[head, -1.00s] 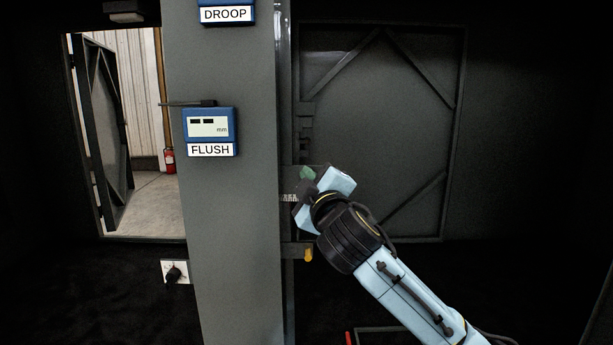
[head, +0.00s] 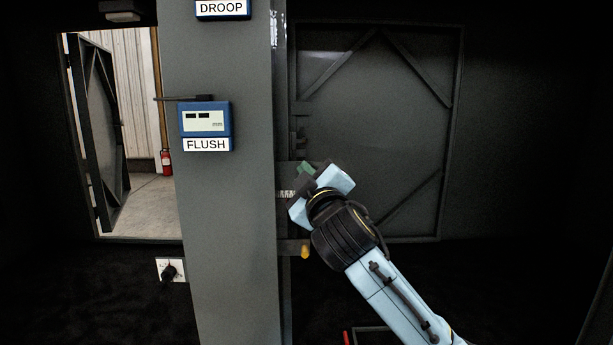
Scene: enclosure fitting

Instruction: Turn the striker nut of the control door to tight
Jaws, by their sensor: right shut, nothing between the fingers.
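My right gripper (head: 309,176) is at the right edge of the grey post, with its fingers pointing up and left, and it is shut with nothing between the fingers. A small green part (head: 305,168) shows beside its fingertips. The striker nut cannot be made out; the gripper and the dark post edge cover that area. A large grey braced door panel (head: 375,120) stands behind the gripper; no label shows whether it is the control door. My left gripper is not in view.
The grey post (head: 228,220) carries blue FLUSH (head: 205,122) and DROOP (head: 222,9) gauges. A bracket with a yellow-orange tip (head: 305,251) sits below the gripper. A black knob (head: 169,272) is on a white plate. At left, another door (head: 106,130) stands open.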

